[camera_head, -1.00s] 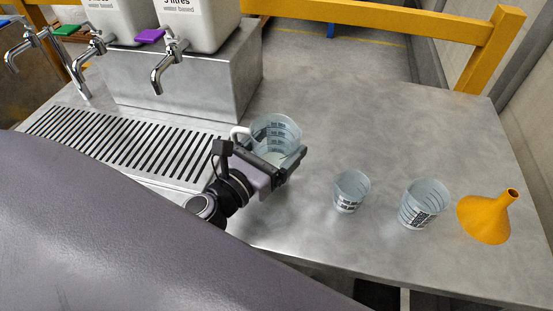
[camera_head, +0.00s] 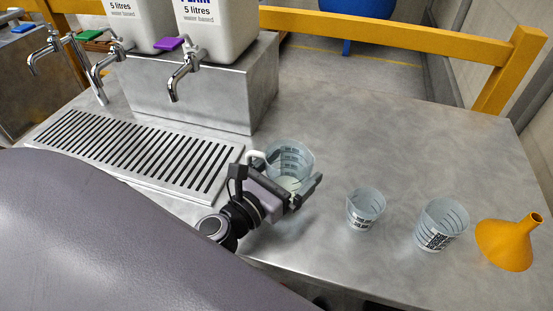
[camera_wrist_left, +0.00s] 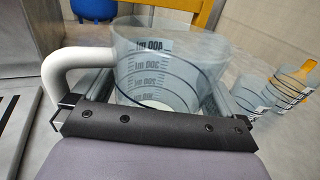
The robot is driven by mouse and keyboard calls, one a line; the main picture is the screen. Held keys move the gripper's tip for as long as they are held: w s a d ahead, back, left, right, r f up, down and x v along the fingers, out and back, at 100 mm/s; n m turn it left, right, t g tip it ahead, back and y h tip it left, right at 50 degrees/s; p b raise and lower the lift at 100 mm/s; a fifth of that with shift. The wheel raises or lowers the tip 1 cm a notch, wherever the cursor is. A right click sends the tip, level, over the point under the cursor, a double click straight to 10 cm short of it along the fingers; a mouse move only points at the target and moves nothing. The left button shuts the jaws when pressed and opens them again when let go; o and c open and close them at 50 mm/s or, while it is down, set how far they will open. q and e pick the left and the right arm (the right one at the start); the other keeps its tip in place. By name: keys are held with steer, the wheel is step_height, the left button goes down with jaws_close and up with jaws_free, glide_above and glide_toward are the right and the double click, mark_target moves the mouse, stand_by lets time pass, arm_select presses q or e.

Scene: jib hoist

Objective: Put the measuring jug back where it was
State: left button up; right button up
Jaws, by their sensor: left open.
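The measuring jug (camera_head: 290,158) is clear, with dark scale marks and a white handle on its left. It stands upright on the steel counter, just right of the slotted drip grille. Something pale shows at its bottom; I cannot tell what. My left gripper (camera_head: 284,188) is open at the near side of the jug, low down, with its fingers apart. In the left wrist view the jug (camera_wrist_left: 170,65) fills the space ahead between the fingers, handle at left. Whether a finger touches it is unclear. My right gripper is out of view.
Two clear cups (camera_head: 365,207) (camera_head: 441,224) and an orange funnel (camera_head: 508,243) stand to the right. The drip grille (camera_head: 135,150) lies left, below metal taps (camera_head: 181,75) on white containers (camera_head: 216,30). The counter (camera_head: 400,130) behind the cups is clear.

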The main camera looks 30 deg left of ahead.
arm_select(q)
steer(key=shift+s, duration=0.35)
steer(key=s+b, duration=0.1)
steer(key=s, duration=0.2)
steer(key=s+a+b, duration=0.1)
steer(key=s, duration=0.2)
steer(key=s+b, duration=0.1)
steer(key=s, duration=0.1)
steer(key=shift+s+a, duration=0.2)
steer(key=shift+s, duration=0.2)
steer(key=shift+s+a+b, duration=0.15)
steer(key=shift+s+b, duration=0.45)
steer(key=shift+s, duration=0.5)
steer(key=shift+s+r, duration=0.1)
